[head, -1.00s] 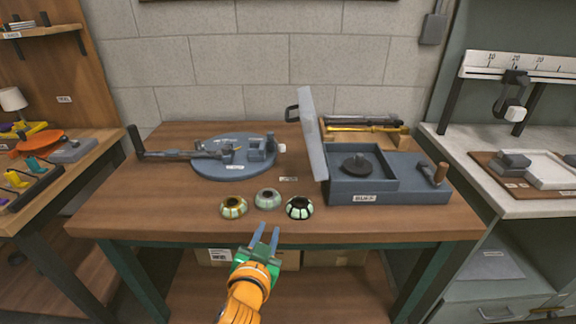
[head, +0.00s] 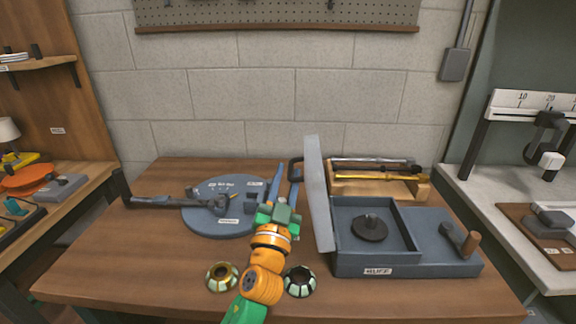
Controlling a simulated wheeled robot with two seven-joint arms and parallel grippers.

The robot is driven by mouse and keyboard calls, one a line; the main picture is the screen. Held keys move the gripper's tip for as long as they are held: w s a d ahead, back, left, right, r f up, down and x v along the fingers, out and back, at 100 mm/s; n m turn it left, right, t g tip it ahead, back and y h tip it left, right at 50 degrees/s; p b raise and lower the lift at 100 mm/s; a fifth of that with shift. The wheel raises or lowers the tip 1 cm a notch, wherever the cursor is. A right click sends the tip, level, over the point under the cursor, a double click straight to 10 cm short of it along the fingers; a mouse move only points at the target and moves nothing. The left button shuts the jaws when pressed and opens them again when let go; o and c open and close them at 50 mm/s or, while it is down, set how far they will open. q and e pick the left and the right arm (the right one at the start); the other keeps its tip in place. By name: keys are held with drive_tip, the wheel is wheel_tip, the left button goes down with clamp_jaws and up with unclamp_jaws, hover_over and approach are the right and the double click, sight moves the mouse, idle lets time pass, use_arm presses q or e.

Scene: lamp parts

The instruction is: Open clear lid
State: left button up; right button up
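The clear lid (head: 318,194) stands upright and open at the left edge of the blue-grey box labelled BUFF (head: 345,266). Its dark loop handle (head: 293,171) shows at the lid's left side. Inside the open box lies a dark round pad (head: 369,228) with a knob. My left gripper (head: 286,185) is just left of the lid, its two blue fingers apart, near the handle. I cannot tell whether the fingers touch the handle. My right gripper is not in view.
A round blue-grey plate (head: 215,217) with a lever arm lies to the left.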

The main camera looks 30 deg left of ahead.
sight(299, 177)
use_arm(q)
drive_tip(key=shift+w+a+r, duration=0.15)
drive_tip(key=shift+w+a, duration=0.05)
drive_tip(key=shift+w, duration=0.3)
drive_tip(key=shift+w+a+f, duration=0.15)
drive_tip(key=shift+w+f, duration=0.05)
drive_tip(key=shift+s, duration=0.1)
clamp_jaws()
drive_tip(key=shift+r, duration=0.1)
idle(0.6)
drive_tip(key=shift+d+r+p, duration=0.2)
drive_tip(key=shift+r+p, duration=0.1)
drive_tip(key=shift+p, duration=0.05)
drive_tip(key=shift+w+d+r+m+h+p, duration=0.3)
drive_tip(key=shift+w+d+m+h+p, duration=0.1)
drive_tip(key=shift+d+m+p, duration=0.35)
drive_tip(key=shift+w+d+r+m+h+p, duration=0.3)
drive_tip(key=shift+w+d+m+h+p, duration=0.15)
drive_tip(key=shift+m, duration=0.4)
